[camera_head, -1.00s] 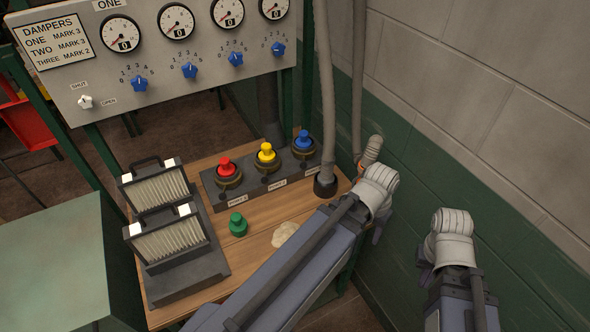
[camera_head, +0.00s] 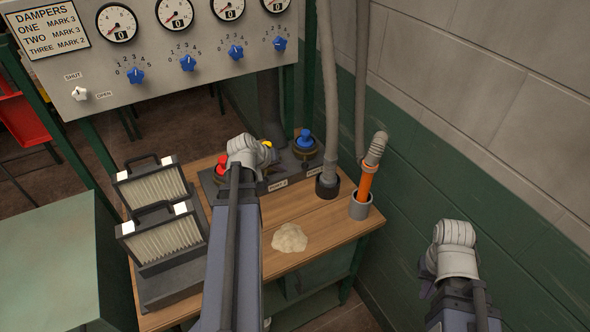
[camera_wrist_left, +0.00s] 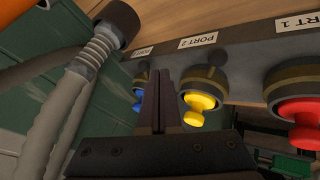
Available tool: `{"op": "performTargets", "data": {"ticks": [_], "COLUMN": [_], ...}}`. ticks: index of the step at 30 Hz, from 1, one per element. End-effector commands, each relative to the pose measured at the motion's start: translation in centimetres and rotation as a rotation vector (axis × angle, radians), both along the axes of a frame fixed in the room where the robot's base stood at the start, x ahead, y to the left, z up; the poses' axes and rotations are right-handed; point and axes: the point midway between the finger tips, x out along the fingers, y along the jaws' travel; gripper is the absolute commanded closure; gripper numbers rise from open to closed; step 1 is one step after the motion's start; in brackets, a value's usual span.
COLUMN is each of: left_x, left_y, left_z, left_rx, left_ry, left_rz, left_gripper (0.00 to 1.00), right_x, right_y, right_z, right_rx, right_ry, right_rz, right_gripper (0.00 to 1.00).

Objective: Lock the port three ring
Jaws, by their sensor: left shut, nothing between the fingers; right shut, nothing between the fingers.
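The port block (camera_head: 215,181) sits at the back of the wooden table. Its blue plug (camera_head: 305,139) stands in a dark ring (camera_head: 306,153) at the right end, and it also shows in the left wrist view (camera_wrist_left: 137,104), partly behind my fingers. The yellow plug (camera_wrist_left: 199,108) and red plug (camera_wrist_left: 302,120) are in the ports beside it, labelled PORT 2 and PORT 1. My left gripper (camera_wrist_left: 166,74) is shut and empty, its tips between the blue and yellow plugs. Its arm partly covers the yellow plug in the head view. My right gripper (camera_head: 452,240) is shut, away from the table at the right.
A hose ends in a black socket (camera_head: 327,187). An orange tube (camera_head: 366,182) stands in a grey cup (camera_head: 360,207). A beige heap (camera_head: 290,238) lies on the table. Filter units (camera_head: 155,195) stand left. The gauge panel (camera_head: 150,70) rises behind; a wall bounds the right.

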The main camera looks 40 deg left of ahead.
Motion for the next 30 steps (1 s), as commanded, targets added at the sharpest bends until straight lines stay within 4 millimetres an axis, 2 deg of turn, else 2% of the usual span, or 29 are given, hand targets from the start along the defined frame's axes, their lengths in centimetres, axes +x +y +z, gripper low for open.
{"op": "performTargets", "data": {"ticks": [1, 3, 6, 19, 23, 30], "left_x": [-0.3, -0.5, -0.7, -0.6, 0.2, 2.9], "left_y": [1.1, 2.0, 2.7, 2.8, 2.9, 2.9], "left_z": [0.0, 0.1, 0.2, -0.1, -1.3, -4.7], "left_rx": [-0.001, -0.002, -0.002, -0.002, -0.002, -0.002], "left_ry": [-0.013, -0.026, -0.037, -0.039, -0.038, -0.039], "left_rz": [0.023, 0.044, 0.059, 0.062, 0.061, 0.059], "left_gripper": [1.00, 1.00, 1.00, 1.00, 1.00, 1.00], "right_x": [0.0, 0.0, 0.0, 0.0, 0.0, 0.0], "right_y": [0.0, 0.0, 0.0, 0.0, 0.0, 0.0], "right_z": [-0.2, -0.3, -0.3, -0.6, -1.8, -5.2], "right_rx": [0.000, 0.000, 0.000, 0.000, 0.000, 0.000], "right_ry": [0.000, 0.000, 0.000, 0.000, 0.000, 0.000], "right_rz": [0.000, 0.000, 0.000, 0.000, 0.000, 0.000], "right_gripper": [1.00, 1.00, 1.00, 1.00, 1.00, 1.00]}}
